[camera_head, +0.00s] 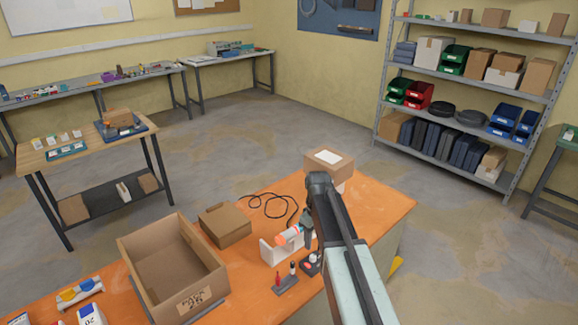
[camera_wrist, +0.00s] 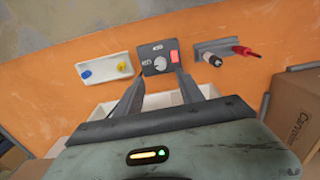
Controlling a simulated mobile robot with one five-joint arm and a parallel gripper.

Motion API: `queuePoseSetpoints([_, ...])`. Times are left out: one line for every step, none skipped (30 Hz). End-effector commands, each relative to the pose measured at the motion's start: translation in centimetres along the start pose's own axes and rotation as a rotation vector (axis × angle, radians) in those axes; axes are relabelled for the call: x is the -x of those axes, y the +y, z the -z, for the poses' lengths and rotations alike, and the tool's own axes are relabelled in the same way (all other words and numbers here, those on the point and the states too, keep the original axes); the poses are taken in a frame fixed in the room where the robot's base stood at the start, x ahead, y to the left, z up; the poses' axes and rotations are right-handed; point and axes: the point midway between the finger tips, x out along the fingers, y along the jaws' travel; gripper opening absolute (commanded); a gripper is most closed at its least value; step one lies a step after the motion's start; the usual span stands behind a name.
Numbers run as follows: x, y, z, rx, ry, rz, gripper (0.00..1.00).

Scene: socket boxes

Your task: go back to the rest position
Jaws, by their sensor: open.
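My gripper (camera_head: 308,242) hangs from my arm over the orange workbench (camera_head: 375,205), pointing down near the small tools. In the wrist view its two fingers (camera_wrist: 160,76) are apart with nothing held between them. A dark control box (camera_wrist: 157,52) with a white knob and a red switch lies beyond the fingertips. It also shows partly behind my arm in the head view (camera_head: 311,264). I cannot tell how far the fingertips are above the bench.
An open cardboard box (camera_head: 205,296) and a closed carton (camera_head: 224,226) stand left of my gripper. A white holder (camera_head: 269,252), a tool stand (camera_head: 286,286) and a black cable (camera_head: 268,208) are close by. A labelled carton (camera_head: 330,162) stands behind my arm. A white tray (camera_wrist: 122,64) has blue and yellow pieces.

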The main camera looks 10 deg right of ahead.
Motion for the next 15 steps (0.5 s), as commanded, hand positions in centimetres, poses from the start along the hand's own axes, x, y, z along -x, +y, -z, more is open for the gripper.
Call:
queuePoseSetpoints([-0.8,-0.1,-0.2,-0.001,0.000,0.000,0.45])
queuePoseSetpoints([-1.0,-0.5,-0.9,-0.002,0.000,0.000,0.45])
queuePoseSetpoints([-1.2,-1.2,-1.9,-0.003,0.000,0.000,0.45])
queuePoseSetpoints([-1.4,-1.9,-2.9,-0.010,0.000,0.000,0.45])
queuePoseSetpoints([-1.6,-2.6,-4.0,-0.029,0.000,0.000,0.45])
queuePoseSetpoints([-1.9,-3.7,-5.5,-0.070,0.000,0.001,0.45])
queuePoseSetpoints([-2.1,-4.5,-6.7,-0.110,-0.001,0.001,0.45])
queuePoseSetpoints([-2.2,-5.3,-7.8,-0.154,-0.001,0.001,0.45])
queuePoseSetpoints([-2.4,-6.3,-9.1,-0.222,-0.001,0.001,0.45])
queuePoseSetpoints([-2.4,-7.0,-10.1,-0.276,-0.001,0.001,0.45])
queuePoseSetpoints([-2.4,-7.6,-10.9,-0.331,-0.001,0.001,0.45])
queuePoseSetpoints([-2.4,-8.3,-11.9,-0.404,-0.001,0.001,0.45])
queuePoseSetpoints([-2.3,-8.8,-12.5,-0.457,-0.001,0.001,0.45])
queuePoseSetpoints([-2.3,-9.0,-12.8,-0.506,-0.001,0.001,0.45])
queuePoseSetpoints([-2.3,-9.0,-12.8,-0.558,-0.001,0.001,0.45])
